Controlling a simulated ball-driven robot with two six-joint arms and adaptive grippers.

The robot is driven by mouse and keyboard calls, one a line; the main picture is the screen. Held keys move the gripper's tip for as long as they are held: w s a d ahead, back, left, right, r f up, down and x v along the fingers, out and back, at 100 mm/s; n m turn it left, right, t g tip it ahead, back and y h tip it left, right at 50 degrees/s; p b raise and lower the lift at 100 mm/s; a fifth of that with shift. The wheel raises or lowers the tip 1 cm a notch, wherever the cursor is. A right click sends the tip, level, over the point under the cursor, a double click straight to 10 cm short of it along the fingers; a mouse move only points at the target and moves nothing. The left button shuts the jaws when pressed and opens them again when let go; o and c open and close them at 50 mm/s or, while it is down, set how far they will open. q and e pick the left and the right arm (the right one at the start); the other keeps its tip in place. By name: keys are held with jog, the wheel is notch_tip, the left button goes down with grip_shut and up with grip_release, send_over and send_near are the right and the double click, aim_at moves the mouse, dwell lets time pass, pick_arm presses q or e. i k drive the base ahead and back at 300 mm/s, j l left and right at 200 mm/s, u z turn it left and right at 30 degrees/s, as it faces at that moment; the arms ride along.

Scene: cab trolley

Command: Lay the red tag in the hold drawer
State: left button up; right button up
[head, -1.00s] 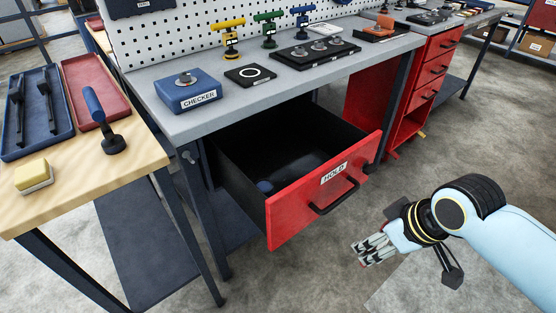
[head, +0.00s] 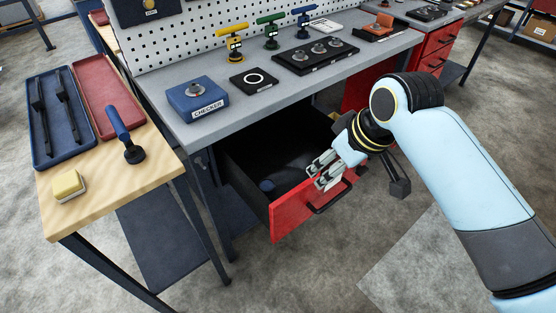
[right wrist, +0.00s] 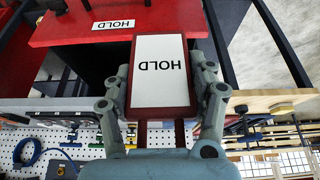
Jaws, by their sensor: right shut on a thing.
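The red tag (right wrist: 160,112) is a flat red plate with a white HOLD label, seen in the right wrist view. My right gripper (right wrist: 166,88) is shut on it, with fingers along both sides. In the head view the right gripper (head: 322,172) is over the front panel of the hold drawer (head: 290,212), hiding its label. The drawer is red-fronted, pulled open under the grey bench, with a dark interior. Its front and HOLD label (right wrist: 113,24) also show in the right wrist view. My left gripper is out of view.
The grey bench (head: 265,105) overhangs the back of the drawer and carries a blue CHECKER box (head: 197,100). A wooden table (head: 110,190) at left holds a blue tray, a red tray and a yellow block. Bare floor lies in front.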

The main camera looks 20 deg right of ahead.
aim_at(273, 161)
jog(key=i, duration=0.95)
